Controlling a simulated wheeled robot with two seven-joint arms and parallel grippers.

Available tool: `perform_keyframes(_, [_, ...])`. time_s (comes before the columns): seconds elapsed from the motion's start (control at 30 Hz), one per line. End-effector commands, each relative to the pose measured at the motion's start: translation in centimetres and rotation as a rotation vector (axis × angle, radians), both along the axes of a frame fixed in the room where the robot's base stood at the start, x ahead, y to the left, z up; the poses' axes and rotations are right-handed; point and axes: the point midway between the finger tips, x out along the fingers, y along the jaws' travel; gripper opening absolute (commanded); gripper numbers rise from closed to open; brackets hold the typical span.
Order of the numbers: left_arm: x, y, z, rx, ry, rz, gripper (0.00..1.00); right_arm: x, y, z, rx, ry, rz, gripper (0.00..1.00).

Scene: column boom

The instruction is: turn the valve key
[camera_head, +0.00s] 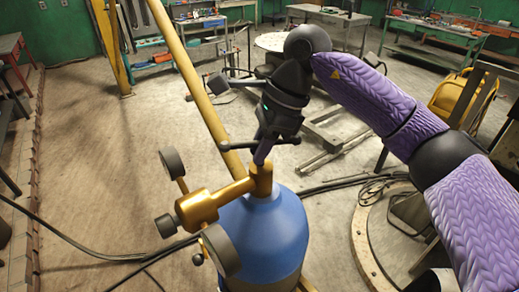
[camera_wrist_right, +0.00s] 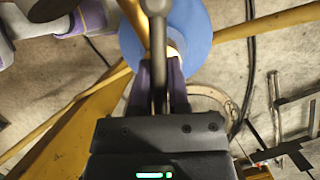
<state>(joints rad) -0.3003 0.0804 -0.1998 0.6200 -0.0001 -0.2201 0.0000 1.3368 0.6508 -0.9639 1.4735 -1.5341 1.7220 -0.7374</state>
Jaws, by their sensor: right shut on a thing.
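A blue gas cylinder (camera_head: 270,235) stands upright with a brass valve and regulator (camera_head: 213,203) on top. A dark valve key (camera_head: 233,146), a bar with rounded ends, lies across just above the valve stem. My right gripper (camera_head: 263,150) reaches down from above and is shut on the key's bar. In the right wrist view the grey bar (camera_wrist_right: 157,40) runs between the two dark purple fingers (camera_wrist_right: 160,85), with the blue cylinder (camera_wrist_right: 195,25) below. The join between key and stem is partly hidden by the fingers. My left gripper is not in view.
Round gauges (camera_head: 222,250) stick out from the regulator. A yellow sloping pole (camera_head: 205,100) passes close behind the valve. Black cables (camera_head: 335,183) lie on the floor. Workbenches (camera_head: 430,35) stand at the back. The floor at the left is mostly clear.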

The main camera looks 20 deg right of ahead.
Motion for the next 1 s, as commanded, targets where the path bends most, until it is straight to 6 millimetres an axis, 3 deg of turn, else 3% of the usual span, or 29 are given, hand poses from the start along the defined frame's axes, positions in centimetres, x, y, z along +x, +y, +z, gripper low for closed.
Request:
perform_keyframes(0.5, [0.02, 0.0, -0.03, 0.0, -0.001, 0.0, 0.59, 0.06, -0.05, 0.19, 0.001, -0.003, 0.418, 0.0])
perform_keyframes(1.0, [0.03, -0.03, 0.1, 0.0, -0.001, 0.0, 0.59, 0.06, -0.07, 0.19, 0.0, -0.005, 0.578, 0.0])
